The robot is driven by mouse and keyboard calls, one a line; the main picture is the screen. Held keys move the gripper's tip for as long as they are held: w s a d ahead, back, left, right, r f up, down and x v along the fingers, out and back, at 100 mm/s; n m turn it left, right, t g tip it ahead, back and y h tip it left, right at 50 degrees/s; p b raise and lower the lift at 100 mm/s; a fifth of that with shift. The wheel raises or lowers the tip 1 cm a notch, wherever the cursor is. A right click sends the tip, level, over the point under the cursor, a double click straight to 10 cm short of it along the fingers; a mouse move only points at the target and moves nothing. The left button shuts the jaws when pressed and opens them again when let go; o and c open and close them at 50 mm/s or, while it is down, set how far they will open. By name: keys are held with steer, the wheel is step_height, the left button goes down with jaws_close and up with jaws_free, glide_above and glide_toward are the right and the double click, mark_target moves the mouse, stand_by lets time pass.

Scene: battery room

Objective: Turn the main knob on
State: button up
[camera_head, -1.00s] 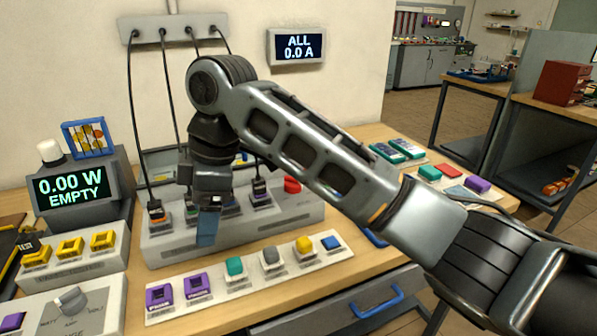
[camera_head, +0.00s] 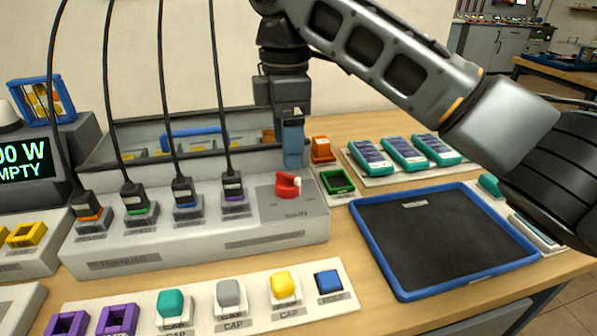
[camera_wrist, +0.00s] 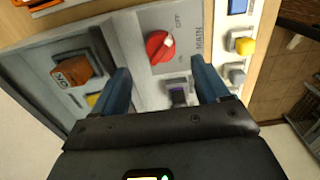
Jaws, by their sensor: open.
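The main knob (camera_head: 288,185) is a red dial with a white mark, on the right end of the grey panel (camera_head: 205,240) above the word MAIN. It also shows in the wrist view (camera_wrist: 157,48), between OFF and ON labels, with its white mark toward the upper right. I cannot tell for sure which label the mark points at. My gripper (camera_head: 292,158) points down just behind and above the knob. In the wrist view its two blue fingers (camera_wrist: 160,70) are apart with nothing between them, and the knob lies ahead, apart from them.
Several black plugs with cables stand on the panel left of the knob, one with a purple base (camera_head: 234,194). A green-rimmed socket (camera_head: 337,181) and a blue-edged dark tray (camera_head: 440,235) lie to the right. A strip of coloured caps (camera_head: 230,295) lies in front.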

mark_target(288, 175)
steer(key=shift+f, duration=3.55)
steer(key=c, duration=1)
steer(key=shift+c, duration=0.2)
